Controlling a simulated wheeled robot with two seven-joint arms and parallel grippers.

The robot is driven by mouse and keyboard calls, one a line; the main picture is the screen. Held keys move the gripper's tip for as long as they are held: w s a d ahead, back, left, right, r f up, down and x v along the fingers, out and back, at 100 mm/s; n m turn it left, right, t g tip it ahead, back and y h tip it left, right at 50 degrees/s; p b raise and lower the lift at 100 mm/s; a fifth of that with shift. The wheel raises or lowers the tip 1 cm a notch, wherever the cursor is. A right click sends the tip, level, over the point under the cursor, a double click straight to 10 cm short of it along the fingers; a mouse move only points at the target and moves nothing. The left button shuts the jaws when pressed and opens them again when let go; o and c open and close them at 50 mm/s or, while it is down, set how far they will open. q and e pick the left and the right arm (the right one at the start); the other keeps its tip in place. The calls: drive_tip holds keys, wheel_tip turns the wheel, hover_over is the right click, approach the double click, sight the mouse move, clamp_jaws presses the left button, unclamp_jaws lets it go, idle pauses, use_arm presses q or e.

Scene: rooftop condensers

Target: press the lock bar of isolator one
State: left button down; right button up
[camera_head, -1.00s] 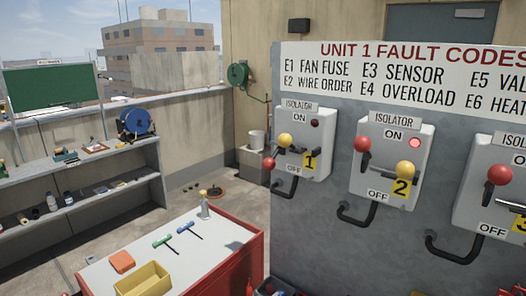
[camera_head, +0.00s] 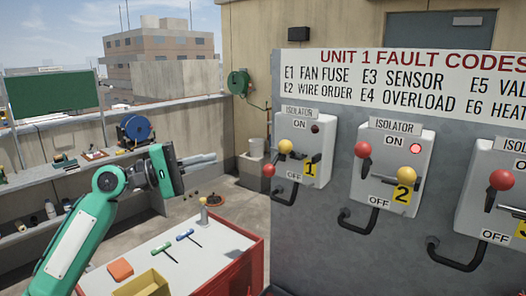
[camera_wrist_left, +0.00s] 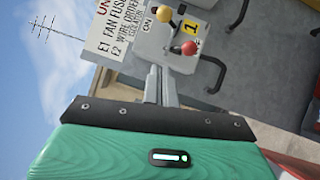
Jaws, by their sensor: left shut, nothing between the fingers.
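Isolator one (camera_head: 303,139) is a pale box at the left of the grey panel, with a yellow "1" tag and a dark lamp. A yellow knob (camera_head: 285,146) and a lower red knob (camera_head: 268,170) stand out at its left, with a short dark bar across the front. I cannot tell for sure which part is the lock bar. My left gripper (camera_head: 214,158) is shut and empty, left of isolator one and apart from it, pointing right. In the left wrist view, the fingers (camera_wrist_left: 161,70) point toward the sideways-looking box with its yellow (camera_wrist_left: 168,28) and red (camera_wrist_left: 190,47) knobs. My right gripper is not in view.
Isolator two (camera_head: 393,165), its lamp lit red, and a third isolator (camera_head: 497,190) stand to the right. Dark handles (camera_head: 284,195) jut out below the boxes. A red-sided bench (camera_head: 243,262) with tools stands lower left. Open air lies between gripper and panel.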

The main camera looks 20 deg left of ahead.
sight(279, 147)
use_arm(q)
drive_tip(key=s+d+p+x, duration=0.1)
drive_tip(key=s+p+x, duration=0.1)
drive_tip(key=p+x, duration=0.6)
drive_tip(key=x, duration=0.5)
drive_tip(key=shift+d, duration=0.25)
drive_tip(key=shift+s+r, duration=0.1)
drive_tip(key=shift+s, duration=0.1)
